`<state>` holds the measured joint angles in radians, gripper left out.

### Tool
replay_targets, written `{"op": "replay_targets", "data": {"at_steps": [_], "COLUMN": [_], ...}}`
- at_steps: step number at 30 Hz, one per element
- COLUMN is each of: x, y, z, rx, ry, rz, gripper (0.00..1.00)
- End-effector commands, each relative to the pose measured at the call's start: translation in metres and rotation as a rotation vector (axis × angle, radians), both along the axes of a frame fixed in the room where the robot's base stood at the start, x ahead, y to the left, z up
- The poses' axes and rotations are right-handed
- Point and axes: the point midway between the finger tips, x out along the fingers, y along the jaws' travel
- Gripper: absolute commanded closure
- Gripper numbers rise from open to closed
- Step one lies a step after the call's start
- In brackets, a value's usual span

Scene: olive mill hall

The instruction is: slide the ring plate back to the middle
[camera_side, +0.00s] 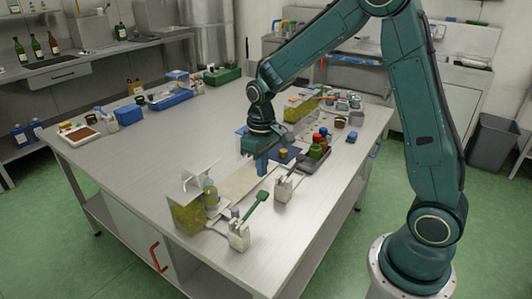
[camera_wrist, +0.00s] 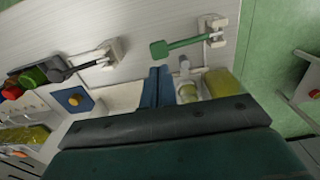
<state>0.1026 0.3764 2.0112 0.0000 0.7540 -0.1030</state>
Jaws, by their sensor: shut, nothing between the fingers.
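A blue square plate (camera_wrist: 64,96) with a round orange-brown piece (camera_wrist: 74,100) on it is the likeliest ring plate; I cannot make out a ring. In the side view the plate (camera_side: 293,156) lies at the right end of a pale flat strip (camera_side: 236,184). The strip (camera_wrist: 120,97) also shows in the wrist view. My gripper (camera_side: 262,171) is shut and empty, pointing down low over the strip, to the left of the plate and apart from it. Its fingers (camera_wrist: 158,82) show in the wrist view; whether they touch the strip is unclear.
A clear-walled box with yellow-green contents (camera_side: 188,212) and a white holder with a green paddle (camera_side: 239,236) stand at the near edge. A second white holder (camera_side: 283,188) and red and green bottles (camera_side: 316,150) are close right. The table's left middle (camera_side: 150,150) is clear.

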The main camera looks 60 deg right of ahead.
Motion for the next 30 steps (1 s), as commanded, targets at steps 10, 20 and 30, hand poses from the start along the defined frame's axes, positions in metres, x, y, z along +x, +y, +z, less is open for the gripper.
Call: {"op": "replay_targets", "data": {"at_steps": [10, 20, 30], "x": [0.000, 0.020, 0.064], "y": [0.000, 0.012, 0.046], "z": [0.000, -0.002, -0.008], "rx": [0.000, -0.001, -0.004], "ry": [0.000, 0.000, 0.000], "rz": [0.000, 0.045, 0.155], "gripper": [1.00, 0.56, 0.56]}}
